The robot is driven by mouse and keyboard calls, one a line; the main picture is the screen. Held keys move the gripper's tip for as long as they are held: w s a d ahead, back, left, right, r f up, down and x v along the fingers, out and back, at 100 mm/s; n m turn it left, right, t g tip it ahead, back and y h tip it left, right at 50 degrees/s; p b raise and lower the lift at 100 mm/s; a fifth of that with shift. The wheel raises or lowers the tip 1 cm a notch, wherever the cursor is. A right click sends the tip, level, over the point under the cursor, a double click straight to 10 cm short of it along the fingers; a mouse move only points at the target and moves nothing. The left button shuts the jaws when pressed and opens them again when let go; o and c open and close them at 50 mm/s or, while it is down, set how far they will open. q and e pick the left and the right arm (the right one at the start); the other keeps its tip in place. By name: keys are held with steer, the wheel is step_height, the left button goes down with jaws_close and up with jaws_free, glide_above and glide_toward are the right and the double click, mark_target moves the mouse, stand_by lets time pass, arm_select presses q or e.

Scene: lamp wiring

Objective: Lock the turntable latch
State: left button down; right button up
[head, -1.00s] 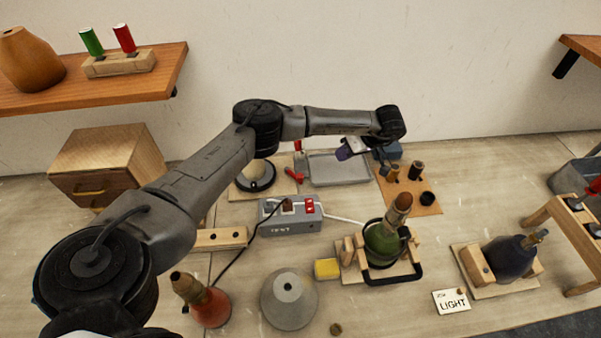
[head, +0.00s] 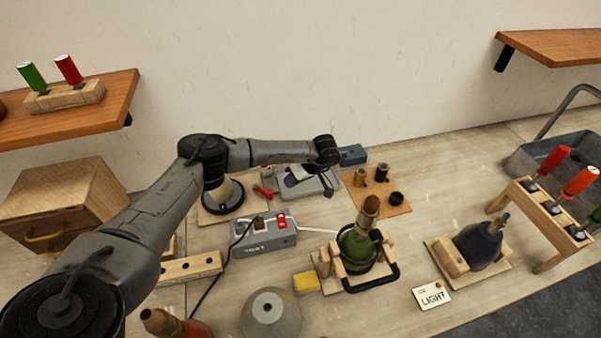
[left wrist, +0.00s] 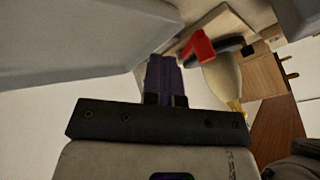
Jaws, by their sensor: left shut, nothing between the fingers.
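The red latch (head: 263,192) sits at the right edge of the turntable's wooden base (head: 215,218). It also shows in the left wrist view (left wrist: 197,48), beside the turntable's black disc (left wrist: 228,45). A cream, bulb-shaped lamp body (left wrist: 222,80) stands on the disc; in the head view my arm partly covers it. My left gripper (head: 293,180), with purple fingers, is over the grey tray, to the right of the latch and apart from it. In the left wrist view its fingers (left wrist: 163,75) are together and empty. My right gripper is out of view.
The grey tray (head: 328,190) lies right of the latch. A grey switch box (head: 262,240) with a red switch stands in front.

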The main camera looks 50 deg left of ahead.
mark_target(262, 190)
arm_select(q)
steer(key=shift+s+a+f+p, duration=0.15)
steer(key=shift+s+p, duration=0.25)
steer(key=shift+s, duration=1.7)
